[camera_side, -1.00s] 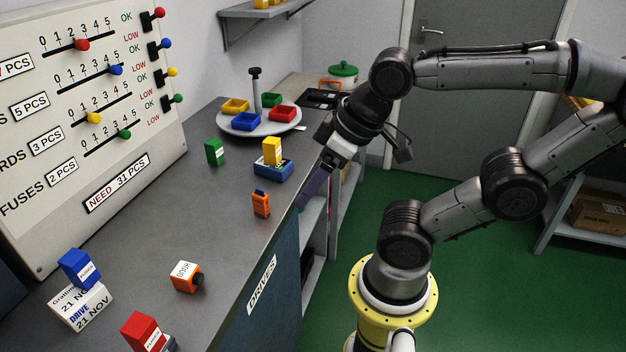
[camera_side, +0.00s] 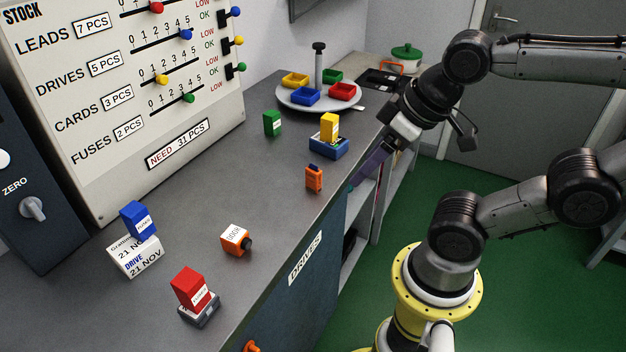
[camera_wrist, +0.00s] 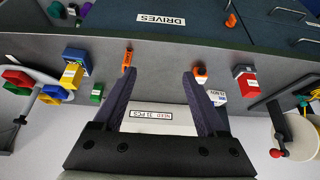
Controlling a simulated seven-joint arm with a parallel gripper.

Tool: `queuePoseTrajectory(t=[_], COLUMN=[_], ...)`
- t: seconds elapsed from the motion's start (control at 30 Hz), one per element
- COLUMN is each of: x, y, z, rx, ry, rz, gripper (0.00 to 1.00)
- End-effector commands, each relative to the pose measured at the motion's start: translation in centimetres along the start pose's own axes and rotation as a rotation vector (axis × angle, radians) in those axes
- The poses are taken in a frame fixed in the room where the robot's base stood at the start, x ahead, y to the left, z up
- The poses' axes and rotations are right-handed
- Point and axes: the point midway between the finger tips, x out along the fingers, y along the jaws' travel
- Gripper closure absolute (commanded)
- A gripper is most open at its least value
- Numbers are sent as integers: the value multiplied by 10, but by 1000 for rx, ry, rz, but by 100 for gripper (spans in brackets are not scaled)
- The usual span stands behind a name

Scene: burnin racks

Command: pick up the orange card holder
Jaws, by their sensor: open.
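The small upright orange card holder (camera_side: 314,180), with a blue piece at its top, stands on the grey counter near its front edge. It also shows in the wrist view (camera_wrist: 127,60), just beyond the tip of the left finger. My gripper (camera_side: 358,182) is to its right in the side view, at the counter's edge and apart from it. In the wrist view my gripper (camera_wrist: 159,76) has its two dark fingers spread with nothing held between them.
An orange box (camera_side: 235,240) with a white label and dark knob lies nearer the camera. A yellow block sits on a blue box (camera_side: 329,148); a green block (camera_side: 272,123) stands behind. A round tray (camera_side: 290,104) holds coloured bins. A red block (camera_side: 192,289) stands at front.

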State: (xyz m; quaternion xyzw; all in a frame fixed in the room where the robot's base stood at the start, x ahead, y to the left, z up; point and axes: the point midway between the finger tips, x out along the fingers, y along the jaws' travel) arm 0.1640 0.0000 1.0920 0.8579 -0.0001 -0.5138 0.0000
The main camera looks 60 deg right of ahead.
Motion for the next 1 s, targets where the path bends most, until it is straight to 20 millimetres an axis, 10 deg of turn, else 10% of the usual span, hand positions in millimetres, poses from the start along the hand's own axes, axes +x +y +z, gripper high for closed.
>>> queuePoseTrajectory(t=[0.67, 1.0], x=[0, -16], y=[0, 4], z=[0, -32], rx=[-50, -706], ry=[-2, -69], rz=[0, -16], gripper=[20, 20])
